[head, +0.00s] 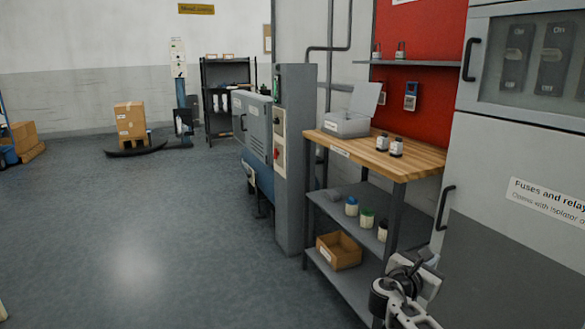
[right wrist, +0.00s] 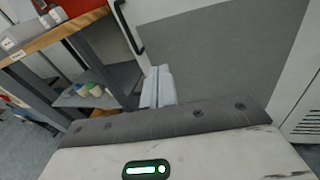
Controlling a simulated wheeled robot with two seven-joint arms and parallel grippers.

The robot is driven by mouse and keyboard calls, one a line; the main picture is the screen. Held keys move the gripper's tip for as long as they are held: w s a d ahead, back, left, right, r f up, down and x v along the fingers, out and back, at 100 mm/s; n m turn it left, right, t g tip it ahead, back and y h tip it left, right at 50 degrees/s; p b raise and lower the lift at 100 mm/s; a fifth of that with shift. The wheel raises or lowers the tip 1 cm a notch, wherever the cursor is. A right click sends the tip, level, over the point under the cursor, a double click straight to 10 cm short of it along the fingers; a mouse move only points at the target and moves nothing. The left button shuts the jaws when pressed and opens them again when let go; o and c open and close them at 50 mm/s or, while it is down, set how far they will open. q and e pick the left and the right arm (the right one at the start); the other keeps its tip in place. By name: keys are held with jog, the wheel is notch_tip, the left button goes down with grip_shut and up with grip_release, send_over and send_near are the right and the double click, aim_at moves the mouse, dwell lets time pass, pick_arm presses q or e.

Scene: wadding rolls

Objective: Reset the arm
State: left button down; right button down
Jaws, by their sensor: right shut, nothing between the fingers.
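My right gripper (head: 424,262) is low in the head view, in front of the grey cabinet and just right of the workbench's lower shelves. In the right wrist view its two pale fingers (right wrist: 158,86) are together, shut with nothing between them. They point toward the cabinet's lower grey panel and touch nothing that I can see. My left gripper is not in view.
The workbench (head: 408,160) holds a grey box (head: 345,125) and two small jars. Its shelves hold several jars and a cardboard box (head: 338,251). The grey cabinet (head: 485,150) stands close on the right.

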jog(key=s+a+f+m+y+p, duration=0.2)
jog(key=s+a+f+m+y, duration=0.3)
jog(key=f, duration=0.6)
jog(key=s+a+f+m+g+y+p, duration=0.1)
jog(key=s+a+f+m+y, duration=0.1)
jog(key=s+a+f+y, duration=0.3)
jog(key=s+a+m+y+p, duration=0.1)
jog(key=s+a+m+p, duration=0.15)
jog(key=s, duration=0.45)
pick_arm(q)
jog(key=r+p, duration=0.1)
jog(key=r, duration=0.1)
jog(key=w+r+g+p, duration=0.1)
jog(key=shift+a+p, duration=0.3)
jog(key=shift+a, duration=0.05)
pick_arm(e)
jog(key=s+a+r+m+y, duration=0.3)
jog(key=s+r+m, duration=0.2)
jog(key=s+m, duration=0.2)
jog(key=s+a+r+m+y, duration=0.2)
jog(key=s+r+m, duration=0.3)
jog(key=s, duration=0.5)
jog(key=shift+s+a+r+m+t+y, duration=0.15)
jog(key=shift+s+a+m+t+y, duration=0.25)
jog(key=shift+m, duration=0.45)
